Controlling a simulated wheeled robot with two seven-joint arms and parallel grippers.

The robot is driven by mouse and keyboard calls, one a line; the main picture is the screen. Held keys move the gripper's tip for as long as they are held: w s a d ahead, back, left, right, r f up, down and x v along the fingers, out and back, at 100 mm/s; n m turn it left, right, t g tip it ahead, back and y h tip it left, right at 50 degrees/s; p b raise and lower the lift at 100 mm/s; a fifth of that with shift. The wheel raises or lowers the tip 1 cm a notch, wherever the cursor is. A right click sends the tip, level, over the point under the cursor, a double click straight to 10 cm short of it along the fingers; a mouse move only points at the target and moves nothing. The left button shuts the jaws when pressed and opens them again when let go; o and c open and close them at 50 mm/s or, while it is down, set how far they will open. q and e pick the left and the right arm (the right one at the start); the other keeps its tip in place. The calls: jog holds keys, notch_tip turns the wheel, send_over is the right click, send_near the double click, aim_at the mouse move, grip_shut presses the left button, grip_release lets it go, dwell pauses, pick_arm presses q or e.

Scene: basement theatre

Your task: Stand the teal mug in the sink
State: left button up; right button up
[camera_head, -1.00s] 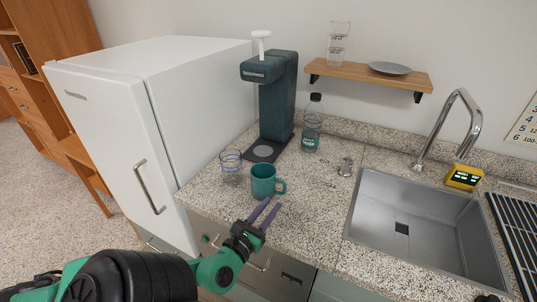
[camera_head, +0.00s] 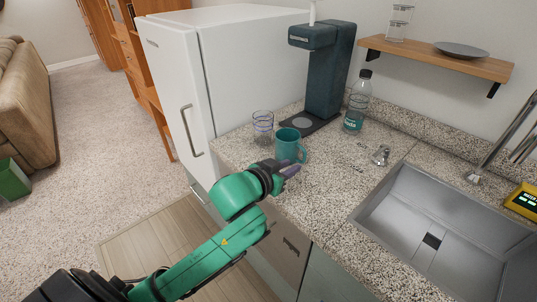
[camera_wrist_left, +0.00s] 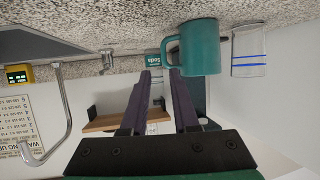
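The teal mug (camera_head: 290,146) stands upright on the speckled counter, in front of the dark drinks machine. Its handle points right in the head view. My left gripper (camera_head: 290,170) is low at the counter's front edge, just in front of the mug. In the left wrist view, which is upside down, my left gripper (camera_wrist_left: 162,72) has its two purple fingers apart with nothing between them. The mug (camera_wrist_left: 200,47) and its handle lie just beyond the fingertips there. The sink (camera_head: 408,221) is an empty steel basin at the right. My right gripper is not in view.
A blue-striped glass (camera_head: 262,128) stands close left of the mug. A soda bottle (camera_head: 356,105) and the drinks machine (camera_head: 325,75) stand behind. A small metal item (camera_head: 381,155) sits between mug and sink. The tap (camera_head: 505,140) rises behind the sink.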

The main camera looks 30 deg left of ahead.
aim_at(305, 156)
pick_arm(q)
jog(key=x, duration=0.5)
jog(key=a+p+x, duration=0.1)
jog(key=x, duration=0.1)
jog(key=shift+w+d+f, duration=0.1)
jog(key=shift+w+f, duration=0.1)
jog(key=shift+w, duration=0.25)
jog(key=p+x, duration=0.1)
jog(key=x, duration=0.5)
jog(key=shift+d+r, duration=0.15)
jog(key=shift+w, duration=0.25)
jog(key=shift+d+f, duration=0.1)
jog(key=shift+f, duration=0.1)
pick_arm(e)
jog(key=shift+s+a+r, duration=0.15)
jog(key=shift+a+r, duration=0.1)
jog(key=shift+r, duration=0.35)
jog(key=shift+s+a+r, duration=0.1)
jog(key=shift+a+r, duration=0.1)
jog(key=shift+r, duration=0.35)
pick_arm(q)
grip_shut()
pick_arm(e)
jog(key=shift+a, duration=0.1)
